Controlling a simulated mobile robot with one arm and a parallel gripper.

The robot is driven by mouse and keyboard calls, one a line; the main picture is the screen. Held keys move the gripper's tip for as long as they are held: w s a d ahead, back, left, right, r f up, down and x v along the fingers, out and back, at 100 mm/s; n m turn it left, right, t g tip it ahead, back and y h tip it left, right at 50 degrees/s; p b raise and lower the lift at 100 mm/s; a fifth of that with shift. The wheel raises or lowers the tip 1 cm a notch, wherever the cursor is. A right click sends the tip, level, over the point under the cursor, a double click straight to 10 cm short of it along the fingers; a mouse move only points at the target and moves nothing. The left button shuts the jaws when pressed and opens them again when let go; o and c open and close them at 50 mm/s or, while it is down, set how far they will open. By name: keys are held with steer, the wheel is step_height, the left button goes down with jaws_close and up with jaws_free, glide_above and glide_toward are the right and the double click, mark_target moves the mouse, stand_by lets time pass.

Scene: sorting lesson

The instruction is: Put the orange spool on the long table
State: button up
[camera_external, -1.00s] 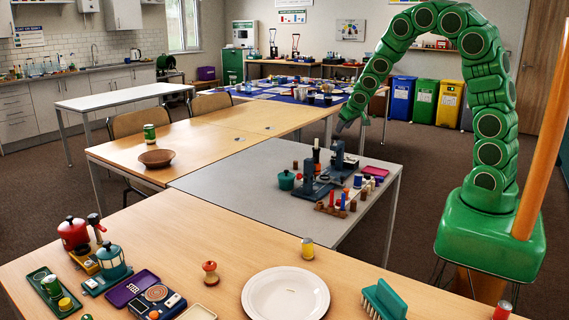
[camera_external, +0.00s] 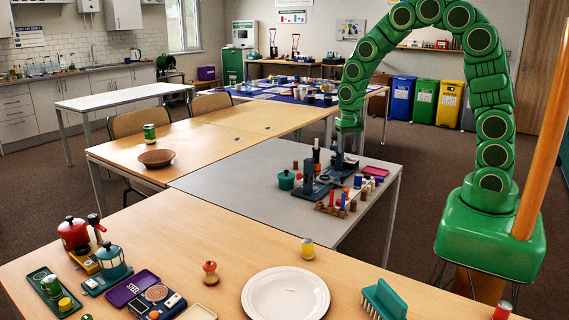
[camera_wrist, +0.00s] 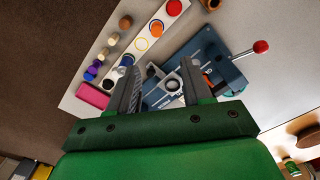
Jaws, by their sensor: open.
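My gripper (camera_external: 349,140) hangs over the grey table (camera_external: 225,187) in the external view, above the dark blue device (camera_external: 318,185). In the wrist view my gripper (camera_wrist: 160,70) is open, with the dark blue device (camera_wrist: 205,72) below and between its fingers and nothing held. The long wooden table (camera_external: 200,250) fills the front of the external view.
A red knob (camera_wrist: 261,46) sticks out from the device. Small coloured pieces and a pink block (camera_wrist: 92,95) lie near the grey table's edge. The front table bears a white plate (camera_external: 286,295), a teal brush (camera_external: 385,299) and several toys; its middle left is fairly clear.

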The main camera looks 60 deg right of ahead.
glide_above(346, 190)
steer(key=f, duration=1.2)
steer(key=shift+w+f, duration=0.2)
steer(key=shift+w, duration=0.05)
steer(key=shift+s+d+f, duration=0.15)
steer(key=shift+f, duration=1.4)
steer(key=shift+s+d+f, duration=0.1)
steer(key=shift+f, duration=1.45)
steer(key=shift+c, duration=0.5)
jaws_close()
